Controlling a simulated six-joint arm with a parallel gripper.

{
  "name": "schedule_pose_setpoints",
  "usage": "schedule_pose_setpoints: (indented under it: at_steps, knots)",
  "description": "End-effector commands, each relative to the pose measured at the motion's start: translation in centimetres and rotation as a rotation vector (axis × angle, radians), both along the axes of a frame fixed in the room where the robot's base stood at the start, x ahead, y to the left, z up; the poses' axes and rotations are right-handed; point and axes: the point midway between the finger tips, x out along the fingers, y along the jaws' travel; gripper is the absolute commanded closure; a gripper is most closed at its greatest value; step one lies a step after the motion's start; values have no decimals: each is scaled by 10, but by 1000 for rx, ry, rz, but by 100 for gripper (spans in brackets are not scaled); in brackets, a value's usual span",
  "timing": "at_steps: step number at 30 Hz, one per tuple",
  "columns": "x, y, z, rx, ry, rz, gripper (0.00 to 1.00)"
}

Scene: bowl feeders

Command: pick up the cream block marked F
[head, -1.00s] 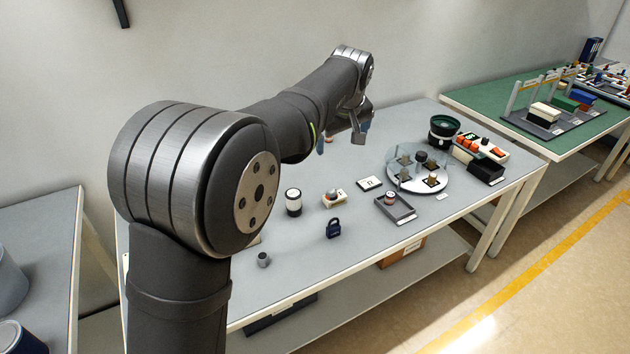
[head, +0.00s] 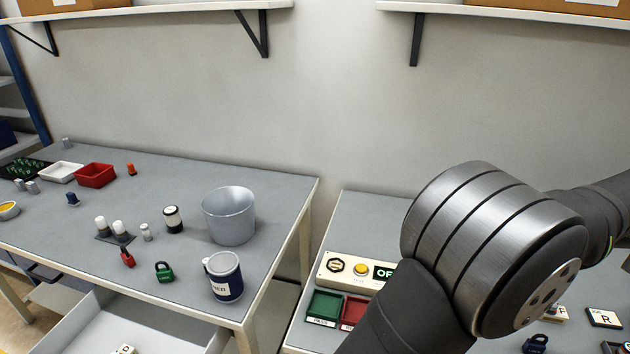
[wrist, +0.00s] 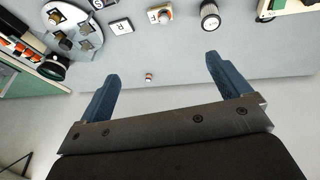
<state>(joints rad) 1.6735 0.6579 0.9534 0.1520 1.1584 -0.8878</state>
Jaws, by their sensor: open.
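I cannot make out a cream block marked F in any view. A small cream block (head: 125,349) with a dark letter lies in an open white drawer (head: 75,325) at the bottom left of the head view; its letter looks like D but is too small to be sure. A flat white piece marked R (head: 604,318) is at the right edge, and it also shows in the wrist view (wrist: 120,27). My gripper (wrist: 163,75) is open and empty, its blue fingers spread apart. It is out of the head view.
On the left table stand a grey bucket (head: 229,215), a navy mug (head: 224,277), a green padlock (head: 164,271) and a red tray (head: 95,175). A panel with a yellow button (head: 361,269) is on the nearer table. In the wrist view, a small reddish cylinder (wrist: 149,77) appears between the fingers.

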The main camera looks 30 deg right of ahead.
Motion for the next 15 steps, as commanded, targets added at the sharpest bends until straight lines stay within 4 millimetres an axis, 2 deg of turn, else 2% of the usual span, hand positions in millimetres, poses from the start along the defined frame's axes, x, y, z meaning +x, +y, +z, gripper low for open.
schedule_pose_setpoints:
  at_steps: [2, 5, 12, 15]
  knots:
    - [0, -1, -2, 2, -2, -2, 6]
    - [0, -10, -16, 12, -20, -17, 6]
    - [3, -51, -85, 56, -112, -100, 6]
    - [4, -64, -108, 70, -143, -132, 6]
